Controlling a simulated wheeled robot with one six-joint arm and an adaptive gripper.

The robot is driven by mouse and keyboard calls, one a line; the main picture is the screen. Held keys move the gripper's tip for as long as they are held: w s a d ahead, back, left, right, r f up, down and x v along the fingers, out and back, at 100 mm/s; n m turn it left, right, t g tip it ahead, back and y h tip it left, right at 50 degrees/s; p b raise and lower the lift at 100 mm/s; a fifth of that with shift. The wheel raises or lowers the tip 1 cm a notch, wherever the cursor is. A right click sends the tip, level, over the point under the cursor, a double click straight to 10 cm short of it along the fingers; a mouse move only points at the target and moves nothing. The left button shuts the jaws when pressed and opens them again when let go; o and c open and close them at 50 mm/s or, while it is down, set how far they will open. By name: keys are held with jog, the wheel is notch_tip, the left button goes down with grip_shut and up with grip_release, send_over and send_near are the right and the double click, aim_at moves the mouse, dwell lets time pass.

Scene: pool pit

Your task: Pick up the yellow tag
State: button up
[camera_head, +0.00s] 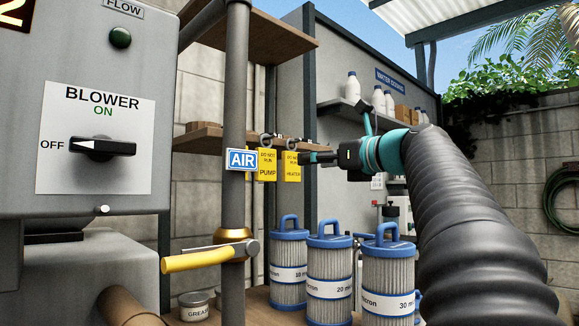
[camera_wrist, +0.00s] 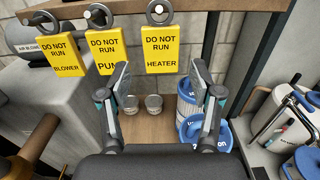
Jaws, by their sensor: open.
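Several yellow tags hang in a row from ringed hooks on a shelf edge. In the wrist view they read DO NOT RUN BLOWER (camera_wrist: 62,53), DO NOT RUN PUMP (camera_wrist: 106,46) and DO NOT RUN HEATER (camera_wrist: 160,60). The pump tag (camera_head: 267,174) and heater tag (camera_head: 291,174) also show in the head view; the blower tag is mostly hidden there by the pipe. My gripper (camera_wrist: 161,76) is open and empty, its fingertips apart below and on either side of the heater tag in the wrist view. In the head view, my gripper (camera_head: 312,158) is just right of the heater tag.
A vertical pipe (camera_head: 236,100) with an AIR sign and yellow-handled valve (camera_head: 197,261) stands left of the tags. Blue-capped filter cartridges (camera_head: 330,262) stand below my arm. A grey cabinet (camera_head: 300,100) is behind. Two small jars (camera_wrist: 141,104) sit on the lower shelf.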

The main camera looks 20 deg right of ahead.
aim_at(294, 164)
jog(key=shift+f+x, duration=0.1)
jog(key=shift+x, duration=2)
jog(key=shift+f+x, duration=0.15)
jog(key=shift+x, duration=1.95)
jog(key=shift+d, duration=0.1)
jog(key=c, duration=0.8)
